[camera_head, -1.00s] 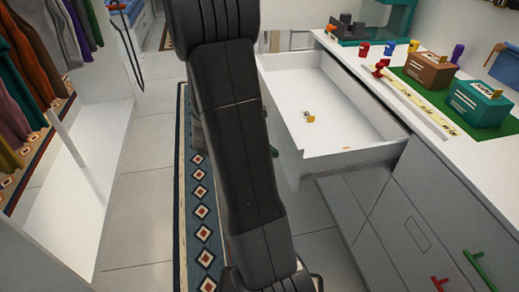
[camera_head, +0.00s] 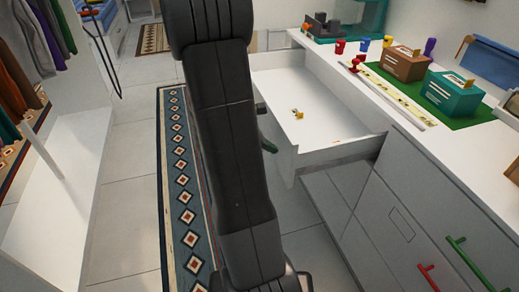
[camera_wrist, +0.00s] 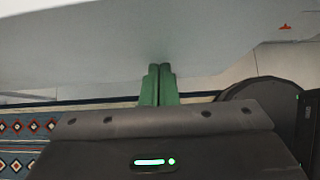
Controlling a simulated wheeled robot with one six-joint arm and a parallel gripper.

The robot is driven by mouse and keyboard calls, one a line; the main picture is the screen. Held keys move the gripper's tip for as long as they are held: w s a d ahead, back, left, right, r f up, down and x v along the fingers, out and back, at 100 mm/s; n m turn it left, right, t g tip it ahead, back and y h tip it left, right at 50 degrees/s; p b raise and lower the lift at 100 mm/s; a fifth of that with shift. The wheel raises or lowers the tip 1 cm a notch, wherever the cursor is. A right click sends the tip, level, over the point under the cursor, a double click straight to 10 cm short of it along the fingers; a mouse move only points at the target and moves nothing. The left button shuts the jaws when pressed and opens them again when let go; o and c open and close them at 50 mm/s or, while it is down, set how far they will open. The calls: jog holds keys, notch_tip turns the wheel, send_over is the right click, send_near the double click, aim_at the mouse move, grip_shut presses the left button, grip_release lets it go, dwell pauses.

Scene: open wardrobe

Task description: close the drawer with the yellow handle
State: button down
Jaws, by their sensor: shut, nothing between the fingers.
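A white drawer (camera_head: 335,152) stands pulled out from the white cabinet at the centre right in the head view. Its front is mostly hidden behind my black arm, and no yellow handle can be made out. My gripper (camera_wrist: 160,67) shows in the wrist view with its two green fingers together and nothing between them. The fingertips are at or very near a broad pale surface (camera_wrist: 110,45), likely the drawer front; contact cannot be told.
A small yellow and white item (camera_head: 298,114) lies in the drawer. Lower fronts carry a green handle (camera_head: 470,262) and a red handle (camera_head: 430,278). Boxes and cups stand on the countertop (camera_head: 405,117). A patterned rug (camera_head: 180,190) and open floor lie left; hanging clothes are further left.

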jog(key=w+d, duration=0.3)
jog(key=d, duration=0.7)
jog(key=w+d, duration=0.3)
jog(key=d, duration=0.6)
jog(key=w+d+p, duration=0.1)
jog(key=w+d, duration=0.2)
jog(key=d, duration=0.7)
jog(key=shift+w+d, duration=0.3)
jog(key=shift+d, duration=0.05)
jog(key=shift+w+d+r, duration=0.15)
jog(key=shift+d, duration=0.05)
jog(key=shift+r, duration=0.1)
